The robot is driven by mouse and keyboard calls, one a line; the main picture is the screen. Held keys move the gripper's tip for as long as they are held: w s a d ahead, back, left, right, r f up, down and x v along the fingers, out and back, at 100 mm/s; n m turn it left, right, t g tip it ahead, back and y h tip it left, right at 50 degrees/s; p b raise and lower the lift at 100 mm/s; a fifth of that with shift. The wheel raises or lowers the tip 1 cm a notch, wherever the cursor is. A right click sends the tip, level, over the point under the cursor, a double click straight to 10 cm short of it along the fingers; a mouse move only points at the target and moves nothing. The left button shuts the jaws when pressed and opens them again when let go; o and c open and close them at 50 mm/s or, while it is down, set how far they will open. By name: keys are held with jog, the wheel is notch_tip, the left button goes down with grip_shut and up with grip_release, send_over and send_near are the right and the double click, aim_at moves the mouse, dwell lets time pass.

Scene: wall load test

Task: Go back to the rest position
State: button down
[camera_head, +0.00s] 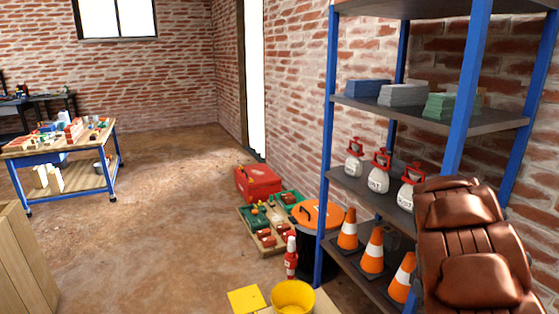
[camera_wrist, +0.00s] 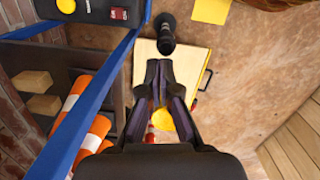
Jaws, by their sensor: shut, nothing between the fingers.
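My gripper (camera_wrist: 159,66) shows in the wrist view, with its two dark fingers brought together at the tips and nothing between them. The fingers show in front of a pale wooden surface (camera_wrist: 190,64), to the right of a blue shelf post (camera_wrist: 88,105). Whether the fingertips are close above that surface, I cannot tell. A yellow thing (camera_wrist: 163,120) shows between the lower parts of the fingers, partly hidden by them. My gripper does not show clearly in the head view.
A blue-framed shelf (camera_head: 327,150) on the right carries blocks, white containers with red tops and orange cones (camera_head: 372,250). A brown padded seat (camera_head: 470,240) covers its lower right. A red toolbox (camera_head: 258,183) and yellow bucket (camera_head: 292,297) stand left of it. Floor (camera_head: 150,210) is open further left.

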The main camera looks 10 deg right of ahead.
jog(key=s+a+r+m+p, duration=0.2)
jog(key=s+a+r+p, duration=0.2)
jog(key=a+r, duration=0.45)
jog(key=s+a+r+m+p, duration=0.1)
jog(key=s+a+r+p, duration=0.45)
jog(key=r, duration=0.55)
jog(key=s+a+r+m+p, duration=0.1)
jog(key=s+a+r+p, duration=0.3)
jog(key=s+a+r, duration=0.2)
jog(key=s+a+r+m+g+p, duration=0.1)
jog(key=s+a+r+p, duration=0.4)
jog(key=s, duration=0.6)
jog(key=shift+s+a+r+y, duration=0.15)
jog(key=shift+a+r+y, duration=0.15)
jog(key=shift+a+r, duration=0.55)
jog(key=shift+d+m, duration=0.2)
jog(key=shift+m, duration=0.1)
